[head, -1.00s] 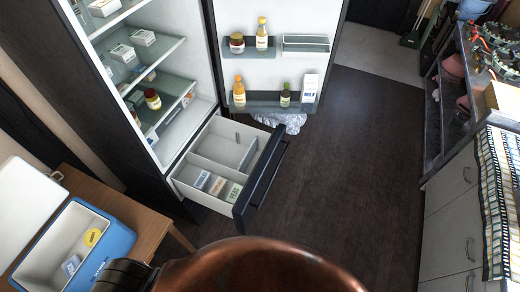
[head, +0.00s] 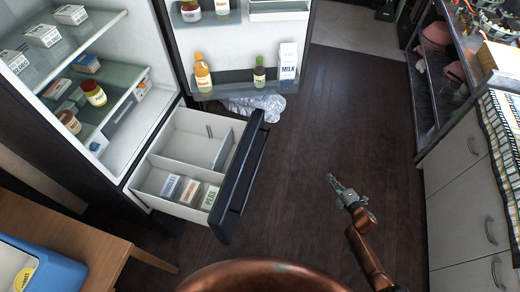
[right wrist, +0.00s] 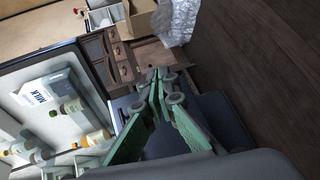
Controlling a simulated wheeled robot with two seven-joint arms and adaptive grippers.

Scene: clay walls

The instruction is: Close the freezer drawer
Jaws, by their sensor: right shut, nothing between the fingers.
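The freezer drawer (head: 163,184) is pulled out at the bottom of the fridge. It has white inner walls and a dark front (head: 233,182) with a long dark handle (head: 255,172). Inside, several packets lie in the near compartment, one a pack marked peas (head: 210,197). My right gripper (head: 332,179) is shut and empty. It is to the right of the drawer front, apart from it, over the floor. In the right wrist view its green fingers (right wrist: 155,78) are together. My left gripper is not in view.
The fridge door (head: 235,45) stands open above and behind the drawer, with bottles and milk (head: 287,66) on its shelves. A crumpled translucent bag (head: 258,107) lies on the floor beneath it. A wooden table (head: 60,235) is at left, cabinets (head: 465,205) at right. The floor between is clear.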

